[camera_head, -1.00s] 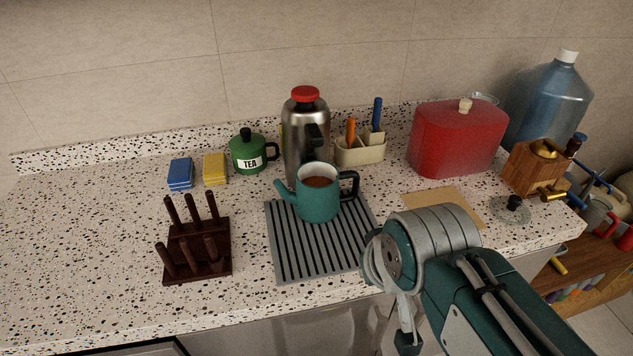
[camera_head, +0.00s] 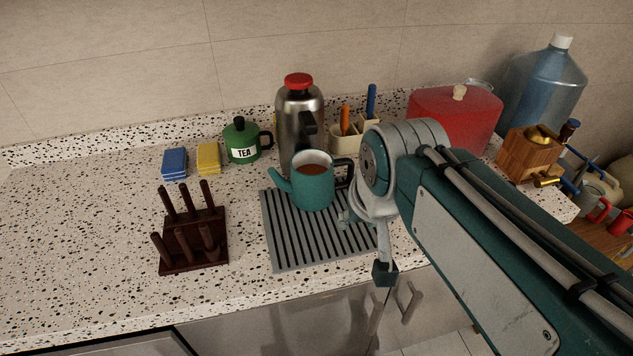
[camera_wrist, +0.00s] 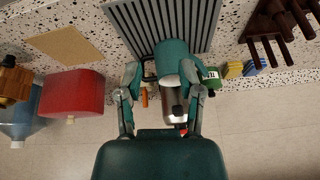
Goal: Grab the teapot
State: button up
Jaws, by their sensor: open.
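The teapot (camera_head: 314,188) is teal, with a pale rim, a brown top opening, a spout to the left and a black handle to the right. It stands upright on the grey ribbed mat (camera_head: 290,240). In the wrist view the teapot (camera_wrist: 178,60) shows upside down, between my two fingers in the picture. My gripper (camera_wrist: 162,78) is open and empty. In the head view my gripper (camera_head: 354,212) is partly hidden by my arm, close to the handle side of the teapot. I cannot tell whether a finger touches the handle.
A steel flask (camera_head: 299,122) with a red lid stands close behind the teapot. A green TEA pot (camera_head: 241,142), sponges (camera_head: 175,164) and a dark peg rack (camera_head: 195,240) are to the left. A utensil holder (camera_head: 345,142) and red container (camera_head: 455,118) are behind right.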

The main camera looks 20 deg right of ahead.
jog(key=w+d+r+m+g, duration=0.15)
jog(key=w+m, duration=0.25)
jog(key=w, duration=0.9)
jog(key=m+g, duration=0.3)
send_near(332, 166)
jog(key=s, duration=0.1)
jog(key=f, duration=0.8)
jog(key=w+f, duration=0.1)
jog(key=f, duration=0.3)
jog(key=shift+f, duration=0.15)
jog(key=shift+w, duration=0.1)
grip_shut()
